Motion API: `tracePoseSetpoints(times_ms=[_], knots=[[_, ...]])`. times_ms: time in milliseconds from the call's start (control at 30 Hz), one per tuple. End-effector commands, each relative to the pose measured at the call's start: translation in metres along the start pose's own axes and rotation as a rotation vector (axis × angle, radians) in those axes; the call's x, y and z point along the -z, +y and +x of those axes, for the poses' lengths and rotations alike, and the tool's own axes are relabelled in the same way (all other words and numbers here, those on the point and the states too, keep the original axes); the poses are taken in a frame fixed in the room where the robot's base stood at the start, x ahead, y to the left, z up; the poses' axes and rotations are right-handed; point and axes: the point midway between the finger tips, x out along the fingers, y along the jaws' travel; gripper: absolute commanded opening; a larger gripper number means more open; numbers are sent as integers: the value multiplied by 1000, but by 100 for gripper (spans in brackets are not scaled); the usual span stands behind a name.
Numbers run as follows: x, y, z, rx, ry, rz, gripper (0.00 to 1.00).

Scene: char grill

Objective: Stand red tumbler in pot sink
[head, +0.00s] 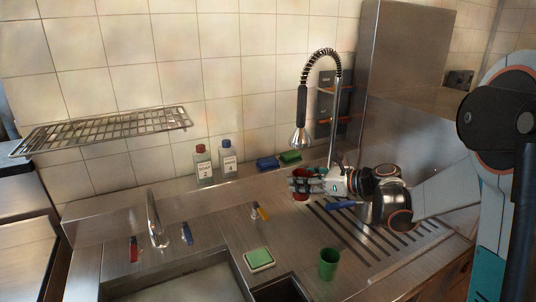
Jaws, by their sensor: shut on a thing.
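The red tumbler (300,197) is in my gripper (302,184), over the left end of the ribbed drainboard. Only parts of it show between the fingers, and its tilt is hard to tell. My gripper is shut on it, reaching in from the right. The sink's large basin (185,285) is at the bottom, cut off by the picture edge. A smaller dark basin (280,290) is just right of it. I cannot tell which of these is the pot sink.
A green tumbler (329,264) stands on the counter's front right. A tall spring faucet (338,110) and two bottles (203,162) are at the back.

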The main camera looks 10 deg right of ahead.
Motion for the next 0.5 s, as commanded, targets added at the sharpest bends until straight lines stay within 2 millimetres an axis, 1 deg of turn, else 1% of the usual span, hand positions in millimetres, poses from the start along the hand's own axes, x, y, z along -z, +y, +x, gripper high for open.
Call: tracePoseSetpoints(times_ms=[33, 133, 233, 400, 500], knots=[[8, 6, 4, 34, 0, 11, 19], [27, 17, 7, 134, 0, 40, 19], [44, 28, 5, 247, 0, 75, 19], [62, 46, -8, 407, 0, 124, 19], [67, 54, -17, 470, 0, 145, 19]])
